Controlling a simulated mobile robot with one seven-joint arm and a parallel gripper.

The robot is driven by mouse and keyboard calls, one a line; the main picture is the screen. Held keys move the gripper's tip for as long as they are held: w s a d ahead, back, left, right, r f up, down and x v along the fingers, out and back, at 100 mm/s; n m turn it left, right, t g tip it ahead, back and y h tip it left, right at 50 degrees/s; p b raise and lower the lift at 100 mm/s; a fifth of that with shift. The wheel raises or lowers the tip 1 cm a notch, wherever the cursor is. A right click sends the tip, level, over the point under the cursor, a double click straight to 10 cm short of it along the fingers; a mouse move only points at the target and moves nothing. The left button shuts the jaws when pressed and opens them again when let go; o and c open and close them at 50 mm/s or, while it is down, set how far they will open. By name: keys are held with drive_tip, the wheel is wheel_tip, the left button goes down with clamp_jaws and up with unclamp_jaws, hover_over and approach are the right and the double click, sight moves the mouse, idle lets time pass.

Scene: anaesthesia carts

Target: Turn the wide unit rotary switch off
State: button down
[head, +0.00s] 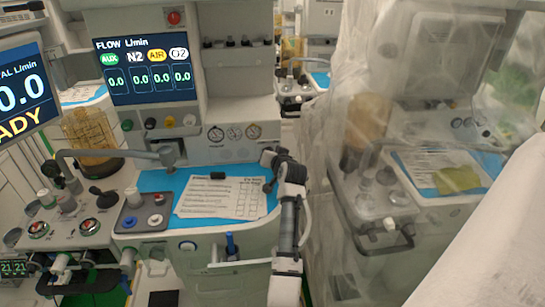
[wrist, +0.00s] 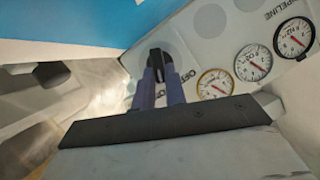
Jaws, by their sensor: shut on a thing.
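The wide unit's rotary switch (wrist: 155,57) is a small dark knob on the light panel in the wrist view. Printed OFF lettering shows on the panel just right of it. My gripper (wrist: 158,75) has its two bluish fingers close together, shut on the knob. It also shows in the head view (head: 268,160), at the right end of the gauge panel above the blue worktop. There my gripper and arm hide the switch. Which way the switch points cannot be told.
Gauges (wrist: 252,63) lie right of the switch. Papers (head: 222,197) lie on the blue worktop below. A metal arm (head: 110,154) crosses the left side. A plastic-draped cart (head: 400,120) stands close on the right, with a narrow gap between.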

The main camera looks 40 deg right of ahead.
drive_tip(key=n, duration=0.1)
drive_tip(key=n+g+h+b, duration=0.1)
drive_tip(key=n+h, duration=0.1)
drive_tip(key=shift+w+a+n+b, duration=0.25)
drive_tip(key=shift+a+n+b, duration=0.1)
drive_tip(key=shift+a+n, duration=0.05)
drive_tip(key=n+h, duration=0.1)
drive_tip(key=n+g+b, duration=0.1)
drive_tip(key=n+h+b, duration=0.1)
drive_tip(key=shift+w+a+f+n+g+h, duration=0.2)
drive_tip(key=shift+a+n+g+h, duration=0.1)
drive_tip(key=shift+n, duration=0.1)
drive_tip(key=shift+r, duration=0.1)
idle(0.3)
drive_tip(key=c, duration=1.4)
unclamp_jaws()
drive_tip(key=shift+c, duration=0.2)
drive_tip(key=b+v, duration=0.3)
drive_tip(key=v, duration=1.1)
drive_tip(key=shift+w+a, duration=0.1)
